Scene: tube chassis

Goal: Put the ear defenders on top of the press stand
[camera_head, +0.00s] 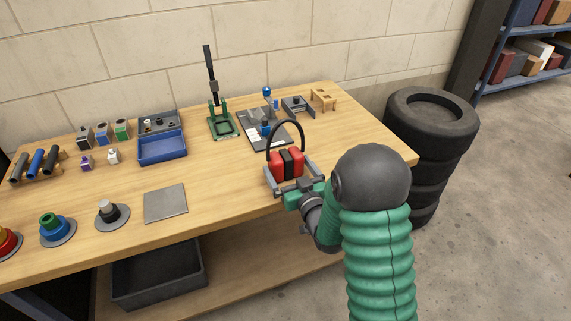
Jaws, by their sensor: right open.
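The ear defenders (276,167), with red cups and a black headband arching upward, stand upright near the table's front right edge. My right gripper (290,178) is open, with its grey fingers on either side of the cups. I cannot tell whether the fingers touch them. The press stand (222,129), with a green frame and a tall black lever, stands farther back and to the left. My left gripper is not in view.
A grey board with blue-handled parts (255,141) lies between the ear defenders and press stand. A blue bin (162,149) is left of the stand. A flat grey plate (165,203) lies near the front. Stacked tyres (432,120) stand right of the table.

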